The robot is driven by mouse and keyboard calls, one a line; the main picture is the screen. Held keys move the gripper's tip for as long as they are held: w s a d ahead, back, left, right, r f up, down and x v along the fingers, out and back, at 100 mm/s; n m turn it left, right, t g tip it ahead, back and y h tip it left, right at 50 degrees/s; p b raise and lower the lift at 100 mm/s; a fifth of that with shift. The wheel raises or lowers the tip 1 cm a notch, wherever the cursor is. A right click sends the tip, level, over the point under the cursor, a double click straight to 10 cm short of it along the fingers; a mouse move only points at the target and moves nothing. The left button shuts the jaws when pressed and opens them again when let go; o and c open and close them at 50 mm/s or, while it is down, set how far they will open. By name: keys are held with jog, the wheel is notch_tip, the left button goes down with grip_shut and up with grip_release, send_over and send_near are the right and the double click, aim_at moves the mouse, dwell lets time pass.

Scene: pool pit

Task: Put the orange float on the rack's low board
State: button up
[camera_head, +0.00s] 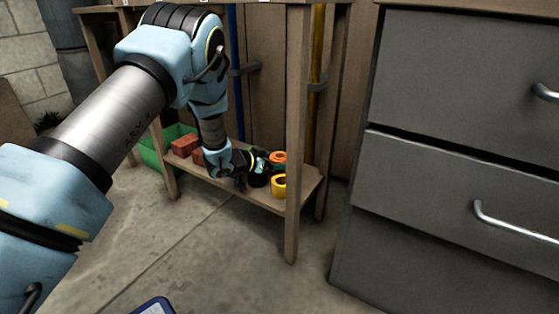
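The wooden rack's low board (304,181) runs near the floor between the rack's legs. A small orange round thing (278,156), which looks like the orange float, shows just right of my gripper (262,170), with something dark green below it. My arm reaches down from the upper left, and my gripper is low over the right part of the board. The fingers are small and dark here. I cannot tell whether they are open or shut, or whether they touch the orange thing. Whether the orange thing rests on something is also unclear.
A yellow ring-shaped thing (279,186) stands at the board's front right. Red blocks (185,145) lie on its left part. A green crate (152,152) is behind the left leg. The front right leg (295,140) and grey drawers (450,175) bound the right.

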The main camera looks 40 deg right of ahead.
jog(key=shift+f, duration=0.25)
jog(key=o, duration=1.2)
jog(key=shift+o, duration=0.2)
jog(key=shift+r, duration=0.1)
jog(key=shift+r, duration=0.3)
jog(key=p+v, duration=0.5)
jog(key=v, duration=0.7)
jog(key=shift+a+r, duration=0.1)
jog(key=shift+r, duration=0.1)
